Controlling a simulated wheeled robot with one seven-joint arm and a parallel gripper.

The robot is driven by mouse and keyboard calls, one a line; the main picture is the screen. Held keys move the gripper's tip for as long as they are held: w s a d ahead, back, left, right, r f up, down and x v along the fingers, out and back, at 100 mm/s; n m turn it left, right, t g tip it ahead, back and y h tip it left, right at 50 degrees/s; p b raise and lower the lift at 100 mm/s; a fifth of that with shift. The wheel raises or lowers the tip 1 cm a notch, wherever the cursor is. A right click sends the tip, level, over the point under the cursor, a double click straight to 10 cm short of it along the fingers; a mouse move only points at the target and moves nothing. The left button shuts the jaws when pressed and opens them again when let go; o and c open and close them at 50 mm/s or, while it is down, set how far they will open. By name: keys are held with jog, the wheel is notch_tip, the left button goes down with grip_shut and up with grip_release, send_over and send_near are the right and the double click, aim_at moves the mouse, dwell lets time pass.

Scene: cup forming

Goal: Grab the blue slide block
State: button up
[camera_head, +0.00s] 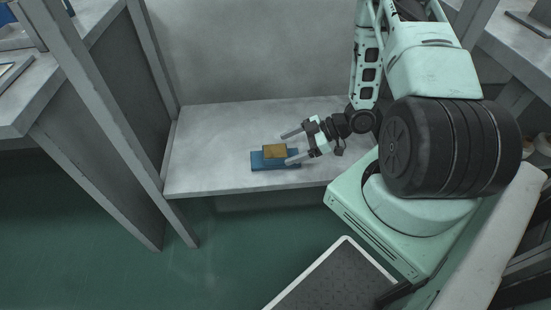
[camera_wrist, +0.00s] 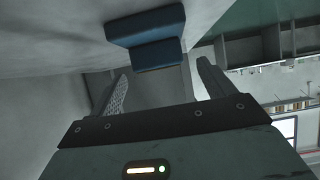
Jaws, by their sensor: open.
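The blue slide block (camera_head: 259,163) lies on the grey shelf near its front edge, with a tan-brown upper part (camera_head: 274,151) on top. My gripper (camera_head: 287,148) is open and empty, reaching in from the right with its fingers level. In the head view the nearer fingertip overlaps the block's right end; I cannot tell if it touches. In the wrist view the blue block (camera_wrist: 155,55) is just beyond the fingertips of the gripper (camera_wrist: 162,72), slightly left of centre. The tan part cannot be made out there.
The grey shelf (camera_head: 210,150) is bare around the block, with a grey wall panel (camera_head: 250,60) behind it. A grey upright post (camera_head: 100,110) stands at the left. Other benches stand at the far left (camera_head: 85,45) and upper right (camera_head: 505,45).

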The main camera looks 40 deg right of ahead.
aim_at(276, 151)
jog(key=shift+b+x, duration=0.75)
jog(key=shift+x, duration=2)
jog(key=shift+r, duration=0.15)
jog(key=c, duration=1.7)
jog(key=shift+w+r, duration=0.1)
grip_shut()
jog(key=shift+r, duration=0.1)
